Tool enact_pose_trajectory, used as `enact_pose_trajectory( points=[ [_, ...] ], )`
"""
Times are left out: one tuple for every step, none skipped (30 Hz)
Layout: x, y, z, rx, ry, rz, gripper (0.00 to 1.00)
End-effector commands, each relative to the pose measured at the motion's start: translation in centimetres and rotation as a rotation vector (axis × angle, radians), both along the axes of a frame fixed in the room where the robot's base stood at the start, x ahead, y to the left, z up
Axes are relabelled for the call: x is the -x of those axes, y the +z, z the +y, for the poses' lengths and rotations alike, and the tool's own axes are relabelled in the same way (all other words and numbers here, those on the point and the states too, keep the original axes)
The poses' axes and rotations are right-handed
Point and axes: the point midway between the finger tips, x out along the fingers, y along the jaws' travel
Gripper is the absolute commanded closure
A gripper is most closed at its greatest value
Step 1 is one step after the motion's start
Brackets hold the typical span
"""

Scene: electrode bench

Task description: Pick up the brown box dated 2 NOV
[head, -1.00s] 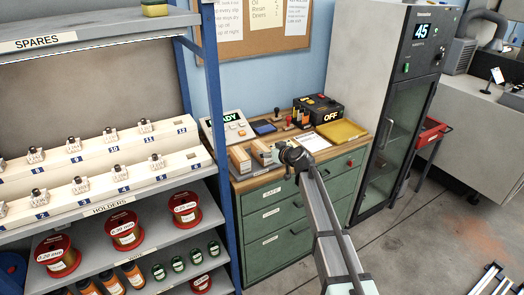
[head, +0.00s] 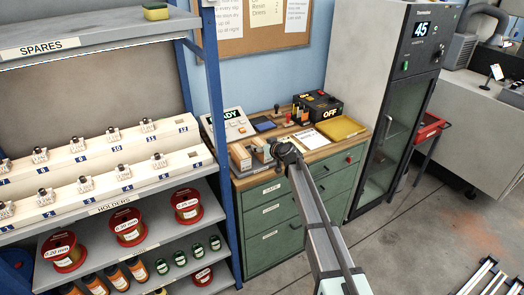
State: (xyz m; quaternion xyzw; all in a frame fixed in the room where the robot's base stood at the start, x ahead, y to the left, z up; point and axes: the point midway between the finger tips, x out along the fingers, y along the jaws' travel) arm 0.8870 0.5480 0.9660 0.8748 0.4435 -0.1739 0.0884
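Small brown boxes (head: 240,156) stand at the front left of the wooden top of the green drawer cabinet in the head view. They are too small for me to read any date. My arm reaches over the cabinet front, and its dark wrist (head: 284,149) is just right of the boxes. My gripper's fingers are hidden or too small to make out, so I cannot tell whether they are open or touching a box.
The green drawer cabinet (head: 280,215) also carries a READY device (head: 228,124), a black OFF unit (head: 318,109), a white sheet (head: 312,139) and a yellow tray (head: 341,128). A shelf rack (head: 214,110) stands close on the left, a tall glass-door cabinet (head: 392,110) on the right.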

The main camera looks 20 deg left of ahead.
Motion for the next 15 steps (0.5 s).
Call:
enact_pose_trajectory(
  points=[
    [0.01,0.0,-0.01,0.0,0.0,0.0,0.59],
    [0.01,0.0,-0.01,0.0,0.0,0.0,0.7],
    [0.01,-0.01,-0.01,0.0,0.0,0.0,0.84],
    [0.02,-0.01,-0.01,0.0,0.0,0.0,0.95],
    [0.0,-0.02,-0.01,0.001,0.0,0.001,0.96],
    [0.01,-0.03,0.0,0.001,0.0,0.001,0.96],
    [0.02,-0.04,-0.01,0.001,0.0,0.001,0.96],
    [0.0,0.02,0.0,0.0,0.0,0.0,0.96],
    [0.0,0.01,0.0,0.0,0.0,0.0,0.96],
    [0.0,0.0,0.0,0.0,0.0,0.0,0.96],
    [0.0,-0.01,0.0,0.0,0.0,0.0,0.96],
    [0.0,-0.01,0.0,0.0,0.0,0.0,0.96],
    [0.0,-0.02,-0.01,0.0,0.0,0.0,0.96],
    [0.0,-0.01,0.0,0.001,0.0,0.001,0.96],
    [0.0,0.02,0.0,0.001,0.001,0.001,0.96]
  ],
)
